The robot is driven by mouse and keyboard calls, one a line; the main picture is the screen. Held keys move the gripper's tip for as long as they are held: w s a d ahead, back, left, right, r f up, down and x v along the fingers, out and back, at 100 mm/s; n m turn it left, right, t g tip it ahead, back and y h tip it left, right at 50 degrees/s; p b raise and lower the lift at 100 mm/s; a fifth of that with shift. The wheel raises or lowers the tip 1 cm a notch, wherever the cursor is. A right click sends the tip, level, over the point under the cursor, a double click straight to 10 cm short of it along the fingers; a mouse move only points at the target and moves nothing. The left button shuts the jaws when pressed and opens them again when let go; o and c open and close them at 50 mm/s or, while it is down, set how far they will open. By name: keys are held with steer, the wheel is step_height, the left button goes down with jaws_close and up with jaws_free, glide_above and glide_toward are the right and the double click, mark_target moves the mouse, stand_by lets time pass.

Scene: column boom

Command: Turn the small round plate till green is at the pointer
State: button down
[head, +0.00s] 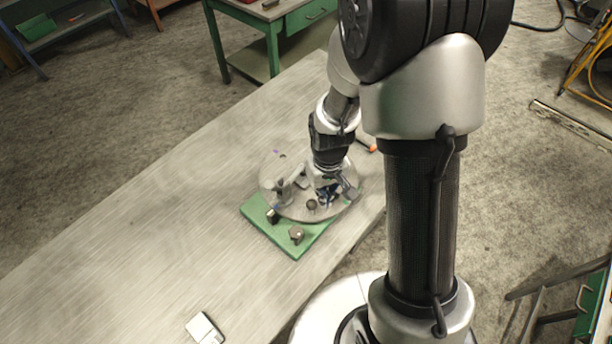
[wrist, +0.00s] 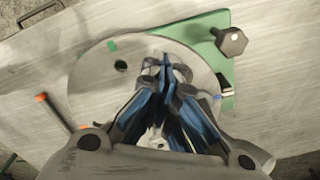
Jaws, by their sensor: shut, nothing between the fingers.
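The round grey plate (head: 297,208) lies on a green board (head: 257,222) on the bench; the plate also fills the middle of the wrist view (wrist: 88,88). A green mark (wrist: 112,45) is on its upper-left rim, and a blue mark (wrist: 217,97) is at its right edge. A dark round spot (wrist: 121,66) is near the green mark. My gripper (wrist: 167,62) is shut and empty, over the plate with its tips near the upper rim; I cannot tell whether they touch it. It hides part of the plate. I cannot clearly make out the pointer.
An orange-ended tool (wrist: 41,98) lies beside the plate. A white box (head: 204,328) sits near the bench's edge. The left bench is clear.

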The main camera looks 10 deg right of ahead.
mark_target(310, 203)
steer(key=shift+f+b, duration=1.4)
steer(key=shift+f, duration=0.45)
steer(key=shift+a, duration=0.1)
steer(key=shift+a, duration=0.95)
steer(key=shift+w+a, duration=0.15)
steer(key=shift+a, duration=0.6)
